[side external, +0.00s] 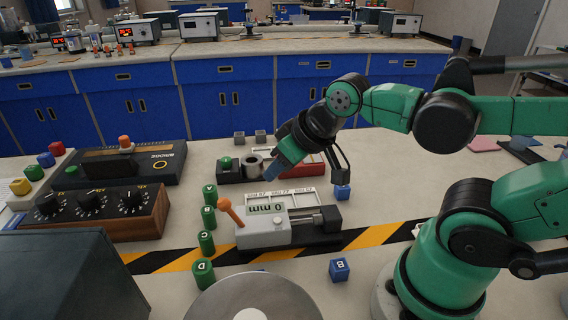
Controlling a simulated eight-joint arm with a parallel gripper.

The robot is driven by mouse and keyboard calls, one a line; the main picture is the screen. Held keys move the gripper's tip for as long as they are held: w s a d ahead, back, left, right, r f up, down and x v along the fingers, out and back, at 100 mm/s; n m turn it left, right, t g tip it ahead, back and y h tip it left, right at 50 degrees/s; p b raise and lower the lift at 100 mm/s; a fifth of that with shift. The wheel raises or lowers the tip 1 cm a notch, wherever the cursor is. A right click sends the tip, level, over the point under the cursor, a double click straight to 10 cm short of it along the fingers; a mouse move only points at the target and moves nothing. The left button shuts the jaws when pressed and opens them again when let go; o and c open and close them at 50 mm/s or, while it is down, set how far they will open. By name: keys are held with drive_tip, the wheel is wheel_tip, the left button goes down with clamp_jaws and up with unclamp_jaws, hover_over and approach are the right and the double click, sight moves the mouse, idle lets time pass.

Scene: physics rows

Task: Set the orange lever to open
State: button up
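The orange lever (231,211) stands on the left end of a light grey device (262,232), tilted up and to the left, with a ball at its top. The device carries a "0 mm" label and has a rod and black block on its right, on a dark base. My gripper (313,166) hangs above and behind the device, to the right of the lever and apart from it. Its black fingers look spread apart. A blue-grey piece shows at its left side; I cannot tell whether it is part of the gripper. Any lever position marks are too small to read.
Green cylinders (207,217) stand in a row just left of the lever. Blue cubes (339,269) lie in front and behind right. A red-and-black unit (302,165) sits behind the device. A knob box (92,213) is at left, a round metal disc (250,300) in front.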

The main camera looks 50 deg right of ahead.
sight(223, 199)
drive_tip(key=o, duration=0.3)
drive_tip(key=shift+w+a+r, duration=0.15)
drive_tip(key=shift+w+a, duration=0.05)
drive_tip(key=shift+o, duration=0.6)
drive_tip(key=w+a+g, duration=0.1)
drive_tip(key=a+g, duration=0.1)
drive_tip(key=w+a+f+n+g, duration=0.1)
drive_tip(key=w+a+g, duration=0.2)
drive_tip(key=a+g, duration=0.1)
drive_tip(key=shift+w+f+n, duration=0.15)
drive_tip(key=shift+w+n, duration=0.2)
drive_tip(key=shift+n, duration=0.05)
drive_tip(key=shift+w+a+f+g+h, duration=0.2)
drive_tip(key=shift+a+f+g+h, duration=0.1)
drive_tip(key=shift+a+g, duration=0.15)
drive_tip(key=shift+f, duration=2.85)
clamp_jaws()
